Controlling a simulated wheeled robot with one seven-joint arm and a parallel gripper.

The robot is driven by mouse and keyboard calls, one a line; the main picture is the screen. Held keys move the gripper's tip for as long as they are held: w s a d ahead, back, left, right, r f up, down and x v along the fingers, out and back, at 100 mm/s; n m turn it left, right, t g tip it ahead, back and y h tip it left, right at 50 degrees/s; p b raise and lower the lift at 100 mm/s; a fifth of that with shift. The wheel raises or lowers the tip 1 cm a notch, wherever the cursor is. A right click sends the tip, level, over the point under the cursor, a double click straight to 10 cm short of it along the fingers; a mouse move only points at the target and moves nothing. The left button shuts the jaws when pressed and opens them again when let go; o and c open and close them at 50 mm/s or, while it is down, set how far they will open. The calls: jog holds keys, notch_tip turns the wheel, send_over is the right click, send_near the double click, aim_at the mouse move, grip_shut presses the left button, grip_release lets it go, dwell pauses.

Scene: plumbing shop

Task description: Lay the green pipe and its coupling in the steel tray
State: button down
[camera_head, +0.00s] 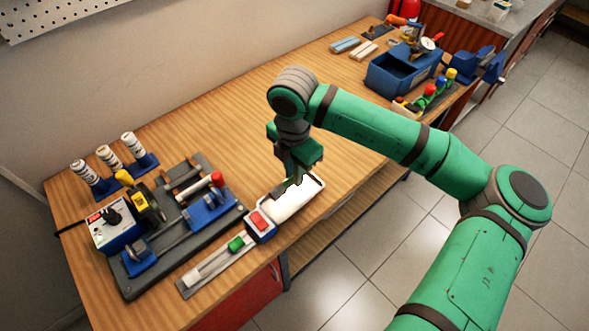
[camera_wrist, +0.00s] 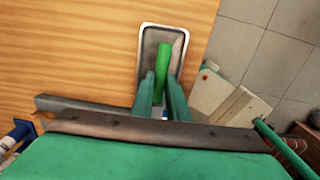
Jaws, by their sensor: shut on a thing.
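The steel tray (camera_head: 294,207) lies near the front edge of the bench, with a bright interior. It also shows in the wrist view (camera_wrist: 150,41) as a grey tray with a pale rim. My gripper (camera_head: 292,181) is over the tray, pointing down. In the wrist view my gripper (camera_wrist: 161,84) is shut on the green pipe (camera_wrist: 165,58), which extends from between the fingers across the tray. I cannot tell whether the pipe touches the tray floor. The fingers hide part of the pipe, and I cannot make out the coupling.
A blue-and-white box with a red top (camera_head: 261,222) stands close to the tray's left end. A dark fixture (camera_head: 180,235) is at left, and a blue bin (camera_head: 393,76) at back right. The bench behind the tray is clear.

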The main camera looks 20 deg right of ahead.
jog(key=shift+f, duration=3.25)
jog(key=c, duration=1.6)
grip_release()
jog(key=shift+c, duration=0.2)
notch_tip(320, 180, up, 11)
jog(key=shift+f, duration=0.1)
jog(key=shift+a, duration=0.1)
